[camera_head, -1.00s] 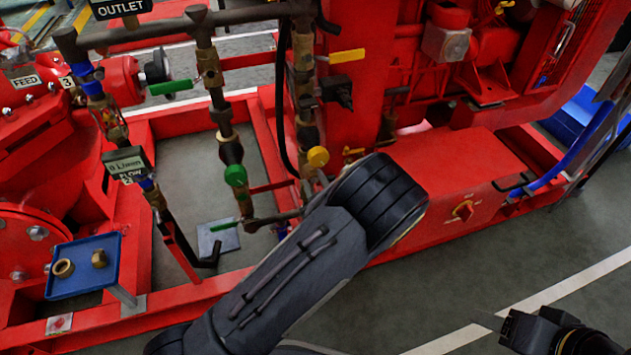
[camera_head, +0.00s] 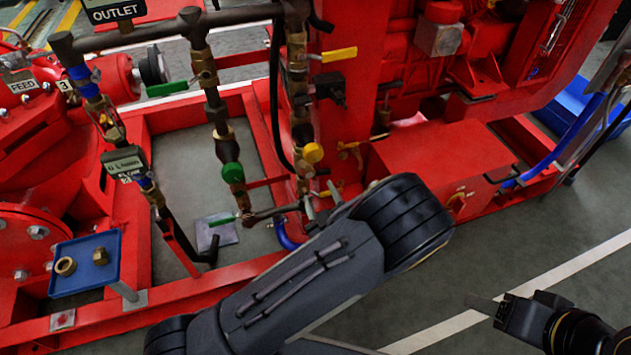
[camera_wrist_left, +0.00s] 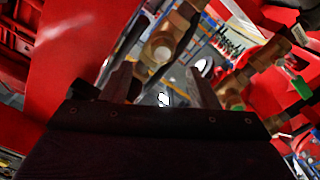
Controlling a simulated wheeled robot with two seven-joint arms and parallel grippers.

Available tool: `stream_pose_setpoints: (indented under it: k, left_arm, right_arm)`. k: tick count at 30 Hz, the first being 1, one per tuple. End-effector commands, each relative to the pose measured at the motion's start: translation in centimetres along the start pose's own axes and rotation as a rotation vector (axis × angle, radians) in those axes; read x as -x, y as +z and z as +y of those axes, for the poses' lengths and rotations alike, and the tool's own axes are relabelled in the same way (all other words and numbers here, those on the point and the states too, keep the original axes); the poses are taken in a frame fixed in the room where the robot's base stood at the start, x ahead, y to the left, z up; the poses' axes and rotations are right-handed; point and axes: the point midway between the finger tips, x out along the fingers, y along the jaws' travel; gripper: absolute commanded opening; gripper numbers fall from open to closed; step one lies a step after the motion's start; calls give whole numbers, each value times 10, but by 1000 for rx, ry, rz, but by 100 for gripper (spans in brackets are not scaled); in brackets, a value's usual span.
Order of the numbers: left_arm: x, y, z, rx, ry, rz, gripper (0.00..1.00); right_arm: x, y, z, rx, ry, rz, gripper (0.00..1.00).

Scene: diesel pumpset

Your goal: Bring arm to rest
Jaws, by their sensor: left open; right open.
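My left arm comes in from the bottom of the head view, and its dark elbow hides much of what lies behind it.
A blue tray (camera_head: 84,278) with brass fittings is at lower left. Grey floor (camera_head: 545,235) at right is free.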

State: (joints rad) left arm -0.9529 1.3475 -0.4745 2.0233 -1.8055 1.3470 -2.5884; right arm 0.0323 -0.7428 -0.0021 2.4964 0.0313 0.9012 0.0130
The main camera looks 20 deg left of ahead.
Motion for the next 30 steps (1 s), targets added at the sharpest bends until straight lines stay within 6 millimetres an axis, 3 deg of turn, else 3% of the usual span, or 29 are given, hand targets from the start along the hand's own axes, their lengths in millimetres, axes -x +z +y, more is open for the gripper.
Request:
stream_pose_setpoints:
  k: [8,11,16,20,25,30]
  left_arm:
    - [13,-2,-2,17,-13,3,54]
    - [7,-17,-12,137,-101,21,54]
    - [-2,-71,-60,660,-458,162,54]
    - [12,-109,-104,1163,-768,396,54]
    - [47,-145,-142,1769,-1099,852,54]
    - [88,-170,-154,2270,-1329,1489,54]
  right_arm:
    - [4,-2,-2,0,0,0,55]
    - [3,-2,-2,0,0,0,55]
    - [3,-2,-2,0,0,0,55]
    - [3,-2,-2,0,0,0,55]
    - [3,-2,-2,0,0,0,55]
    - [3,-2,-2,0,0,0,55]
